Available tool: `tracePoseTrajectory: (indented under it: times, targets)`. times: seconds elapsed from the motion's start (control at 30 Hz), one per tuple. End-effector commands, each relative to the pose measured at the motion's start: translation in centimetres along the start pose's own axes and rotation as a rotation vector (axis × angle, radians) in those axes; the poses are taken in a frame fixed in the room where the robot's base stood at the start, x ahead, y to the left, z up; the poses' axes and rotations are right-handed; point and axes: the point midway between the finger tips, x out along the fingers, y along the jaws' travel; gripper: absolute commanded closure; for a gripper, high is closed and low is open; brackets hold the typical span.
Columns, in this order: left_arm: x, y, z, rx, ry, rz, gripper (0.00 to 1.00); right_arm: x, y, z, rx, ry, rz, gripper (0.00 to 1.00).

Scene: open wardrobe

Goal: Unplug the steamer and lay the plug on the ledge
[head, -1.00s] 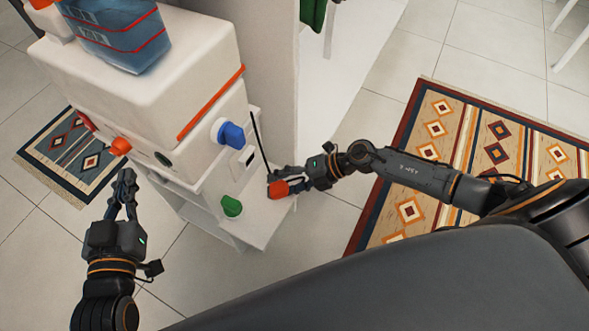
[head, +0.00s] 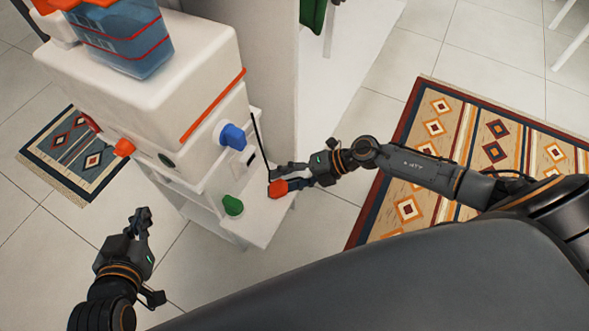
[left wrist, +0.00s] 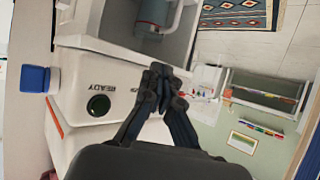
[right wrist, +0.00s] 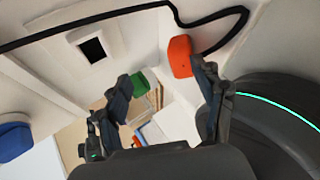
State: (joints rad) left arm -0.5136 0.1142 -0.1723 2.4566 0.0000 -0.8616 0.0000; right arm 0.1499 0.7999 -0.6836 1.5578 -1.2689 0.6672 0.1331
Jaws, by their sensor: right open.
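The orange-red plug (head: 278,188) lies on the white ledge (head: 262,222) at the side of the white steamer (head: 190,55). In the right wrist view the plug (right wrist: 180,57) is beside one fingertip, with the black cord running from it. My right gripper (head: 281,176) is open around or just beside the plug; whether a finger touches it is unclear. The socket (right wrist: 92,48) shows as an empty dark opening in the steamer's side. My left gripper (head: 142,211) is away from the plug, its empty fingers together in the left wrist view (left wrist: 168,78).
A grey wall panel (head: 262,60) rises behind the ledge. Patterned rugs (head: 480,150) lie on the open tiled floor.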

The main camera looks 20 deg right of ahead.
Motion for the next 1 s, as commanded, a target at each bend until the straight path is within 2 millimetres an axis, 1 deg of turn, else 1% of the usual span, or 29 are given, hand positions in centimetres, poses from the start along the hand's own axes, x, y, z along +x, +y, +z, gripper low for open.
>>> tracePoseTrajectory:
  times: [0.47, 1.0]
  targets:
    - [-1.2, -0.5, 3.7, -0.002, -0.197, -0.012, 1.0, -0.9, 0.6, 0.0, -0.001, 0.0, -0.001, 0.31]
    - [-3.2, -1.0, 7.4, -0.006, -0.4, -0.023, 1.0, -1.8, 1.2, 0.0, -0.001, -0.001, 0.0, 0.31]
